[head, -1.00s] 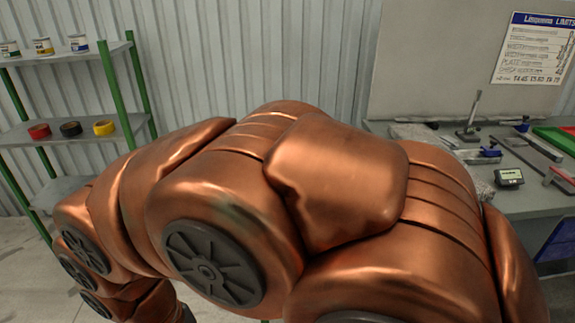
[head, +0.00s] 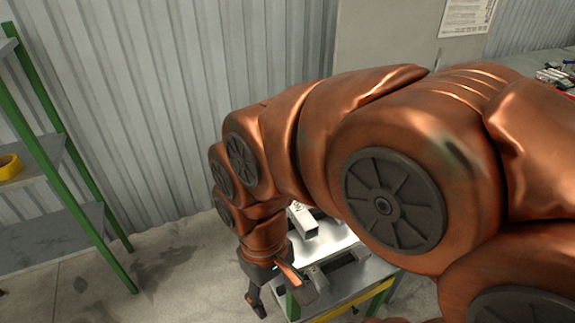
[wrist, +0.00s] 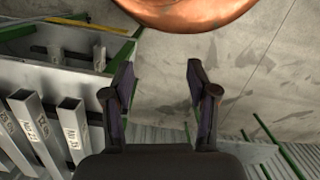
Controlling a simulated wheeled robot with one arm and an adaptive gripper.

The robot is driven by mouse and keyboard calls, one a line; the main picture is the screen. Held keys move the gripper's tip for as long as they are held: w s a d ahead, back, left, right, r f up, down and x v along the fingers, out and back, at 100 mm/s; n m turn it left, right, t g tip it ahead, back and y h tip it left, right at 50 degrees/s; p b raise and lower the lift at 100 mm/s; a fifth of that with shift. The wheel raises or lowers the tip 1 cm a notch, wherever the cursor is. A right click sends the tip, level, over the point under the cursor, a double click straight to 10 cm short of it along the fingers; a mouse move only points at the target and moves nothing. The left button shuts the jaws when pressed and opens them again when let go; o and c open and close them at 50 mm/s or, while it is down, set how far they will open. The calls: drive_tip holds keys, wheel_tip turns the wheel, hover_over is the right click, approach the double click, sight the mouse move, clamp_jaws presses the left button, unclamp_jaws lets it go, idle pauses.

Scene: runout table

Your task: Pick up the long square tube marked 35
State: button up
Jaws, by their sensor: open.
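In the wrist view several grey square tubes lie side by side at the left, ends towards the camera, with white labels. The rightmost one (wrist: 72,122) has a label that seems to read 35, but it is small and blurred. The label on a neighbouring tube (wrist: 33,118) is not clearly legible. My gripper (wrist: 160,82) is open and empty, to the right of the tubes and apart from them, with bare floor between its fingers. In the head view my gripper (head: 280,296) hangs at the left end of the runout table (head: 372,272); my arm hides most of the tubes.
A green-framed shelf (head: 60,150) with a yellow roll (head: 9,167) stands at the left by the corrugated wall (head: 180,90). A grey panel with a paper notice (head: 467,16) stands behind my arm. The concrete floor (head: 170,275) left of the table is clear.

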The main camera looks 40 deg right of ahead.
drive_tip(key=shift+o, duration=0.7)
drive_tip(key=w+d+r+b, duration=0.1)
drive_tip(key=w, duration=0.6)
drive_tip(key=shift+w+d+r, duration=0.15)
drive_tip(key=shift+w+d, duration=0.15)
drive_tip(key=w+d+m+b, duration=0.1)
drive_tip(key=w+d, duration=0.6)
drive_tip(key=w, duration=0.1)
drive_tip(key=w+d+f+m+t+b, duration=0.1)
drive_tip(key=w+d+b, duration=0.1)
drive_tip(key=w+d, duration=0.5)
drive_tip(key=w+d+b, duration=0.1)
drive_tip(key=w+d, duration=0.7)
drive_tip(key=w, duration=0.1)
drive_tip(key=shift+w+f+m+t, duration=0.15)
drive_tip(key=shift+f+m+t, duration=0.2)
drive_tip(key=shift+m+t, duration=0.05)
drive_tip(key=shift+w+d+f, duration=0.1)
drive_tip(key=shift+d+f, duration=0.2)
drive_tip(key=shift+s+d+f+p, duration=0.1)
drive_tip(key=shift+f+p, duration=0.3)
drive_tip(key=shift+f, duration=1.4)
drive_tip(key=shift+s+f+p, duration=0.1)
drive_tip(key=shift+f+p, duration=0.3)
drive_tip(key=shift+f, duration=1.4)
clamp_jaws()
